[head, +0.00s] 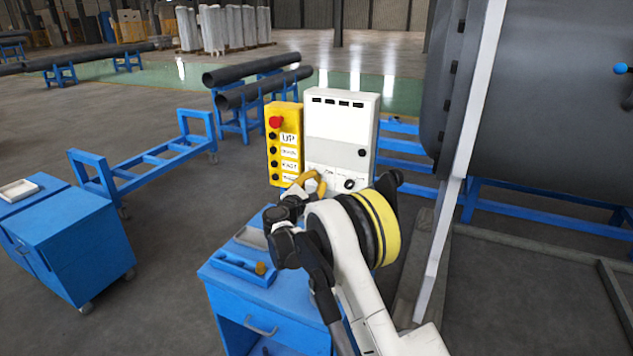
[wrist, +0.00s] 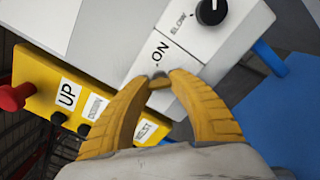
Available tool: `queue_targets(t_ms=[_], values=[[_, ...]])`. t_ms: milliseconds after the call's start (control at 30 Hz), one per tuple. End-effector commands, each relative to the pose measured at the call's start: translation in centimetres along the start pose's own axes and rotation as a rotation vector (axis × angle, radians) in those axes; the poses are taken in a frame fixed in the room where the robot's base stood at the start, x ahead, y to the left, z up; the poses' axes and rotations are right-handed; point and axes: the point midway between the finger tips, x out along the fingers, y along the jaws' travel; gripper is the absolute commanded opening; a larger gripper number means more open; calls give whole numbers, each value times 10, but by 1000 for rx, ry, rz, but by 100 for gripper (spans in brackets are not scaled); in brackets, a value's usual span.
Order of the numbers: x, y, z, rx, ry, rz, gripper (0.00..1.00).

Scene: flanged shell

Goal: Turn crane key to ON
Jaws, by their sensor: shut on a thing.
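The crane key (wrist: 159,81) is a small brass-coloured piece on the white control box (head: 342,120), just by the "ON" label (wrist: 161,49). My gripper (wrist: 160,78) has its two yellow fingers closed on the key from both sides. In the head view my gripper (head: 318,182) reaches the lower left of the box's front. The fingers cover most of the key, so its exact angle cannot be told. The white box also shows in the wrist view (wrist: 125,30).
A yellow pendant box (head: 284,145) with a red button and an "UP" label stands left of the white box. A black knob (head: 350,184) is right of my gripper. A blue cabinet (head: 275,315) stands below; a large grey shell (head: 550,95) is at right.

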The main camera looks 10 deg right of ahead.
Motion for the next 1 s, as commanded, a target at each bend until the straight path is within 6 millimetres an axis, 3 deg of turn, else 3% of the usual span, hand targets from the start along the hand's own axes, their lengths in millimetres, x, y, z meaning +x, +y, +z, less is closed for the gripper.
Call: queue_targets(t_ms=[367,1000], values=[[0,-1,-1,154,0,-1,0],[0,0,-1,748,0,0,0]])
